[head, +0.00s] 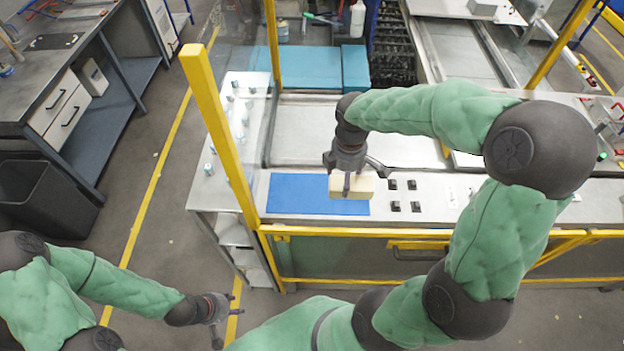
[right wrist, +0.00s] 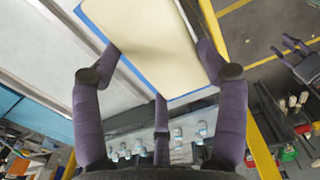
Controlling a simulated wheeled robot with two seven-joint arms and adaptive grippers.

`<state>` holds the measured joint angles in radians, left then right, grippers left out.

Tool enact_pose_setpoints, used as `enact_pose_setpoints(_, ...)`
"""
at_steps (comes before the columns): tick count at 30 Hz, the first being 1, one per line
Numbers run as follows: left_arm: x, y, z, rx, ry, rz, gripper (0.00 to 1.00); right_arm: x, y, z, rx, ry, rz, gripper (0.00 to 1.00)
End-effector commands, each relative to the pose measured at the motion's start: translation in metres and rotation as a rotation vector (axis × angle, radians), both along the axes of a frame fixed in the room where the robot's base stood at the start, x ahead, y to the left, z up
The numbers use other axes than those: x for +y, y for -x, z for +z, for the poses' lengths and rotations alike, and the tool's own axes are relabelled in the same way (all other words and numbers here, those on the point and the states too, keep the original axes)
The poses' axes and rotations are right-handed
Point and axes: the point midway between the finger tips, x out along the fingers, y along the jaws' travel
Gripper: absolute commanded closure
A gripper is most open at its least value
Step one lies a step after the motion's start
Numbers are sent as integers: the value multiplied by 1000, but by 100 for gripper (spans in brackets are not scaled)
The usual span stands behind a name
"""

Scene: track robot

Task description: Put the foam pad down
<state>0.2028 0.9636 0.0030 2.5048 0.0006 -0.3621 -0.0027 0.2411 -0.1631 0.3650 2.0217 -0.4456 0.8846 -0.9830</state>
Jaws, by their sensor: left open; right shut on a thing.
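The foam pad (head: 364,188) is a cream block. My right gripper (head: 350,180) is shut on it and holds it over the right part of a flat blue mat (head: 295,193) on the grey worktop. In the right wrist view the pad (right wrist: 150,35) fills the space between the fingers, with a blue edge of the mat (right wrist: 95,22) showing behind it. The gap between pad and mat is hard to judge. My left gripper (head: 226,312) is open and empty, low at the left over the floor, away from the pad.
Several small black switches (head: 395,206) sit on the worktop just right of the mat. A yellow post (head: 215,115) stands at the left, and a yellow rail (head: 330,232) runs along the front edge. Small metal pegs (head: 237,110) stand on the left panel.

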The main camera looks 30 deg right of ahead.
Motion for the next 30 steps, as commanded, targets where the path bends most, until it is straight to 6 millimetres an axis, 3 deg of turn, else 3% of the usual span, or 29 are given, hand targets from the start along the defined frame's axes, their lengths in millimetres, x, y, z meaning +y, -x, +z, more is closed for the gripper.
enact_pose_setpoints(8,0,-1,2,-2,0,1,58,23,-51,-25,1,-1,3,59)
enact_pose_setpoints(15,0,-1,0,-2,0,1,58,35,-79,-65,2,0,1,59)
enact_pose_setpoints(26,0,-1,0,-2,0,1,58,41,-96,-85,0,-1,-1,59)
enact_pose_setpoints(30,0,-1,1,-2,0,1,58,41,-94,-105,3,-1,0,59)
